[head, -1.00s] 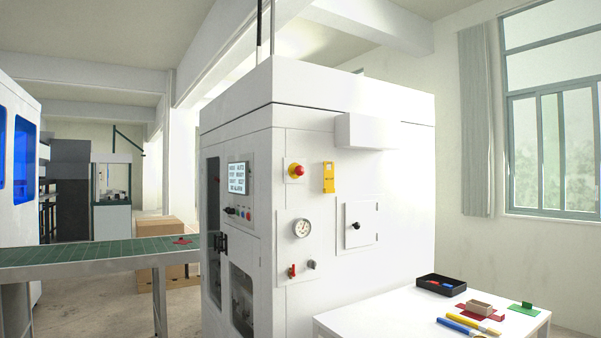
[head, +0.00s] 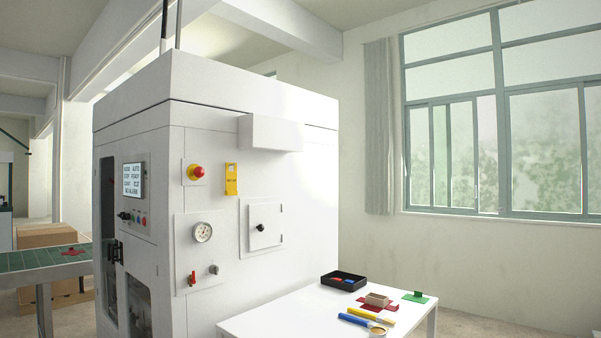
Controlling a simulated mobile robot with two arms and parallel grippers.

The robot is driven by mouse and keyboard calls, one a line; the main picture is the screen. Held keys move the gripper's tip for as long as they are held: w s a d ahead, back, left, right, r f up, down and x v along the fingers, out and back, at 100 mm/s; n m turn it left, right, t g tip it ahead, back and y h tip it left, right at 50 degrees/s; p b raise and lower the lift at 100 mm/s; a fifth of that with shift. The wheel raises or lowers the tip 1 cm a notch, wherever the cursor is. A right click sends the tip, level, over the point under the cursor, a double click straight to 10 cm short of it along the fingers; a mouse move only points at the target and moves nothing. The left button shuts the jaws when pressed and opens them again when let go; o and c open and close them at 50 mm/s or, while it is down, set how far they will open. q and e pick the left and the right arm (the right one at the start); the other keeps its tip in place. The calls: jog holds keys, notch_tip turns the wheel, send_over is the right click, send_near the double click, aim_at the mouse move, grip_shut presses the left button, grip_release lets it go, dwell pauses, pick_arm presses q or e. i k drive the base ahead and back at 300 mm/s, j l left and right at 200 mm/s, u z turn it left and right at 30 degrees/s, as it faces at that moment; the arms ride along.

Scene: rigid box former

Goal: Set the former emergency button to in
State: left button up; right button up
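The emergency button (head: 198,172) is a red mushroom head on a yellow base, on a small plate high on the side of the white former (head: 290,215). I cannot tell from here whether it is pressed in or out. A yellow tag (head: 231,180) hangs just right of it. A screen (head: 133,179) with text sits on the adjoining face, too small to read surely. Neither of my grippers is in view.
A white table (head: 262,318) stands at the former's right side, holding a black tray (head: 343,281), a small box (head: 377,299) and tools. A green conveyor (head: 40,259) meets the former at left. A gauge (head: 202,232) and red valve handle (head: 193,278) sit below the button.

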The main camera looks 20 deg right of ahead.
aim_at(199, 172)
jog(key=i+j+z, duration=0.15)
jog(key=z, duration=0.3)
jog(key=i+j+z, duration=0.25)
jog(key=z, duration=0.15)
jog(key=i+j+z, duration=0.25)
jog(key=z, duration=0.2)
jog(key=i+j+z, duration=0.1)
jog(key=j+z, duration=0.3)
